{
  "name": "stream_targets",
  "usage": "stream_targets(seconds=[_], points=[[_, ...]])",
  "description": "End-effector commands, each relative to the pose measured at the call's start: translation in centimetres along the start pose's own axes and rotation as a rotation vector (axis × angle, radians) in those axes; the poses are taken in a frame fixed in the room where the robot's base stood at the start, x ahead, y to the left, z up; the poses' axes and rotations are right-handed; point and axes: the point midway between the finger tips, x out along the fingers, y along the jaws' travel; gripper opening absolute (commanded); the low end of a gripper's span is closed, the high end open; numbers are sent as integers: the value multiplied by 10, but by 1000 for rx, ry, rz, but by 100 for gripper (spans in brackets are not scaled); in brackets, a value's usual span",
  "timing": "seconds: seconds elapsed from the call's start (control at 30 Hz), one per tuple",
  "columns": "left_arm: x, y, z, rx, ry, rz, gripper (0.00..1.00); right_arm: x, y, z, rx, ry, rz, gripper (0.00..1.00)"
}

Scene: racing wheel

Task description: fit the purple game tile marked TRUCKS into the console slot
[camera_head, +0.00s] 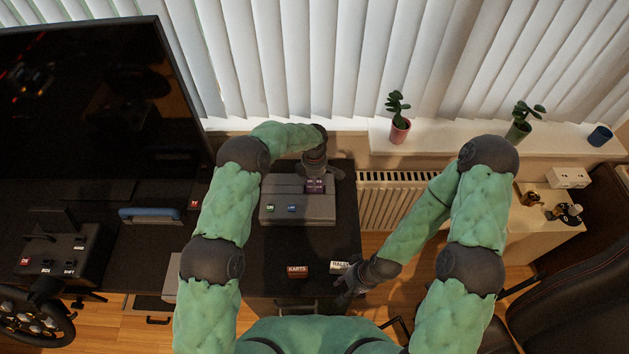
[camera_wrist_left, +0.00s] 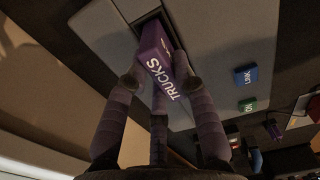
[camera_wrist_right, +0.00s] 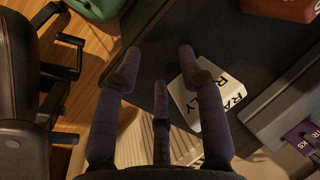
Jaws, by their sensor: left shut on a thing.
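The purple TRUCKS tile (camera_wrist_left: 160,62) is between the fingers of my left gripper (camera_wrist_left: 155,75), which is shut on it. Its far end is at the dark slot (camera_wrist_left: 150,20) of the grey console (camera_head: 300,208); I cannot tell how deep it sits. In the head view the tile (camera_head: 315,186) shows purple at the console's back right, just below my left gripper (camera_head: 315,172). In the right wrist view it shows at the lower right (camera_wrist_right: 303,138). My right gripper (camera_wrist_right: 158,65) is open and empty, beside the white RALLY tile (camera_wrist_right: 208,92).
A brown KARTS tile (camera_head: 297,271) lies on the dark desk left of the RALLY tile (camera_head: 339,267). The console carries a green button (camera_wrist_left: 247,105) and a blue LINK button (camera_wrist_left: 245,75). A monitor (camera_head: 95,90) stands left. A radiator (camera_head: 395,205) is right of the desk.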

Motion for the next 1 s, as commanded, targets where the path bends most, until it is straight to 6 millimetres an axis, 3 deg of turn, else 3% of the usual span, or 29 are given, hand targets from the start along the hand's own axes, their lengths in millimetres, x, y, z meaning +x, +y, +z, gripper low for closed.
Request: stream_targets(seconds=[0.2, 0.23, 0.3, 0.77, 1.0], points=[[4, 0, 0, 0, 0, 0, 0, 4, 2, 0, 0, 0, 0, 40], [4, 0, 0, 0, 0, -1, 32, 4, 1, 0, 0, 0, 0, 40], [3, 0, 0, 0, 0, -1, 50, 3, 1, 0, 0, 0, 0, 40], [-2, 0, 0, 0, 0, -1, 50, -2, -1, 0, 0, 0, 0, 40], [-45, 1, 0, 0, 0, 3, 50, -3, -1, 0, 0, 0, 0, 40]])
